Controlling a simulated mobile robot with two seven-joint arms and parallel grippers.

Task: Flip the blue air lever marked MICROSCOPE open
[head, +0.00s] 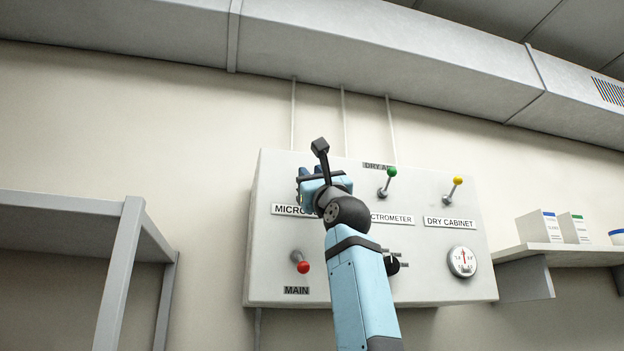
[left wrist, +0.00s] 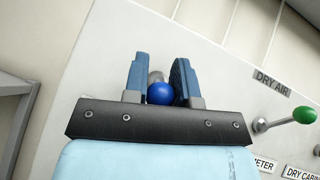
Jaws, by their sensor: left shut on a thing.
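The wall panel (head: 350,290) carries several levers. The MICROSCOPE label (head: 288,210) is partly covered by my left arm in the head view. Its lever's blue ball (left wrist: 160,93) shows in the left wrist view between the two blue fingers of my left gripper (left wrist: 161,79). My left gripper (head: 309,173) is shut on the blue lever at the panel's upper left. In the head view the gripper and arm hide most of this lever, so its angle is hard to tell. My right gripper is not in view.
A green-knobbed lever (head: 391,173) and a yellow-knobbed lever (head: 458,181) stand to the right. A red-knobbed MAIN lever (head: 303,266) is below. A gauge (head: 462,262) sits lower right. A grey rack (head: 125,255) stands left; a shelf (head: 570,253) with boxes is right.

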